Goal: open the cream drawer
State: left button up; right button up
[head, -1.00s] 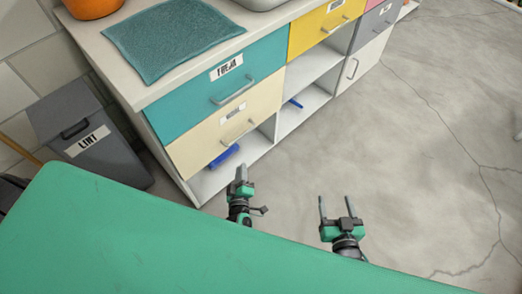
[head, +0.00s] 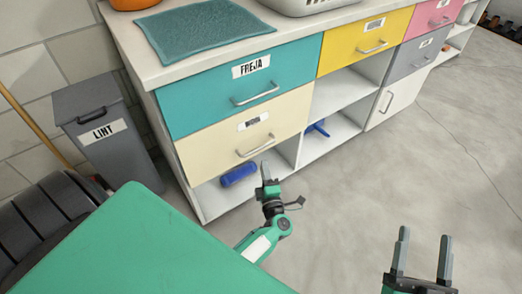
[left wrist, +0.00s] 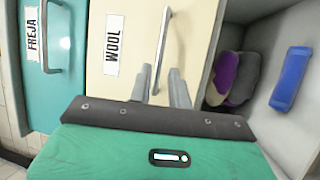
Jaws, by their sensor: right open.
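The cream drawer (head: 215,145) is shut flush in the cabinet front, below the teal FREJA drawer. It has a grey bar handle (head: 256,146), and its label reads WOOL in the left wrist view (left wrist: 113,44). My left gripper (head: 266,172) is just below and in front of the handle. In the left wrist view its fingers (left wrist: 162,82) are apart, with the lower end of the handle (left wrist: 161,50) showing between them; contact cannot be told. My right gripper (head: 424,236) is open and empty over the floor at lower right.
The teal drawer (head: 200,98) is above. An open shelf below holds a blue roll (head: 238,175); open cubbies (head: 340,95) are to the right. A grey LINT bin (head: 115,150) stands left of the cabinet. The floor (head: 400,180) at right is clear.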

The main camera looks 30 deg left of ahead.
aim_at(260, 148)
pick_arm(q)
jog(key=b+x, duration=0.1)
jog(key=x, duration=0.7)
jog(key=shift+w+a, duration=0.15)
jog(key=shift+w, duration=0.05)
pick_arm(e)
jog(key=r+t, duration=0.1)
jog(key=d+r+t, duration=0.1)
jog(key=r, duration=0.2)
jog(key=shift+s+d+t, duration=0.15)
jog(key=shift+s+t, duration=0.25)
pick_arm(q)
grip_shut()
pick_arm(e)
jog(key=shift+r, duration=0.1)
